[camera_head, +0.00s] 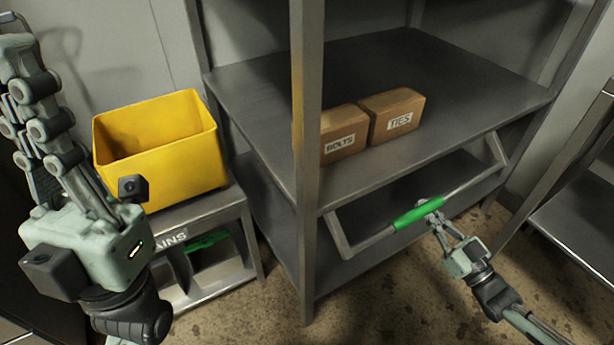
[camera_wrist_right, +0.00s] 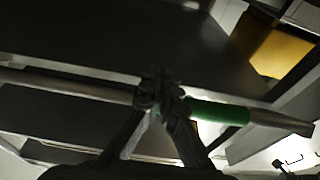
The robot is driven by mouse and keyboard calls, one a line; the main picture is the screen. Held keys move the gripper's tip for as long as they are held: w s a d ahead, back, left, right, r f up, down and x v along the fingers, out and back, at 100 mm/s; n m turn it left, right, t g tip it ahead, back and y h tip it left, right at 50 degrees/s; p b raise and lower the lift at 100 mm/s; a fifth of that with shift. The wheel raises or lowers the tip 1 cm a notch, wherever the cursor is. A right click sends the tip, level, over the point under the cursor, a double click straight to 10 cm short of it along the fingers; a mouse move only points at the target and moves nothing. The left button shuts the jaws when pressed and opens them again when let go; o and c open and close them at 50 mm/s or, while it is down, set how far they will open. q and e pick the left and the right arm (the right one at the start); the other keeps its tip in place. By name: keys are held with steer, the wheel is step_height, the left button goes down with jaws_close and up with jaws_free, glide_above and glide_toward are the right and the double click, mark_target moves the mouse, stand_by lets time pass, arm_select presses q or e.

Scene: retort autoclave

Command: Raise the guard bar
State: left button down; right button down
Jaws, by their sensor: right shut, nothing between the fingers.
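The guard bar (camera_head: 460,188) is a grey metal bar with a green grip (camera_head: 418,212). It hangs on two side arms below the front edge of the shelf holding the boxes. My right gripper (camera_head: 432,207) is shut and empty, its fingertips at the right end of the green grip. In the right wrist view the closed fingertips (camera_wrist_right: 160,97) overlap the bar (camera_wrist_right: 70,88) beside the green grip (camera_wrist_right: 218,111); I cannot tell whether they touch it. My left gripper (camera_head: 20,50) points up at the left, far from the bar; its fingertips are partly cut off.
Two cardboard boxes, BOLTS (camera_head: 343,133) and TIES (camera_head: 392,114), sit on the shelf (camera_head: 265,100). A shelf post (camera_head: 308,230) stands left of the bar. A yellow bin (camera_head: 175,165) rests on a low stand (camera_head: 213,205). Another metal shelf (camera_head: 580,220) stands at right.

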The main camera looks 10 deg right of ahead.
steer(key=shift+s, duration=0.1)
steer(key=shift+r, duration=0.1)
steer(key=p, duration=0.1)
steer(key=r+g+p, duration=0.1)
steer(key=p, duration=0.1)
steer(key=shift+s+d+r+p, duration=0.2)
steer(key=shift+s+r+p, duration=0.05)
steer(key=shift+s+p, duration=0.1)
steer(key=shift+s+d+r+p, duration=0.1)
steer(key=shift+s+r+p, duration=0.15)
steer(key=shift+p, duration=0.6)
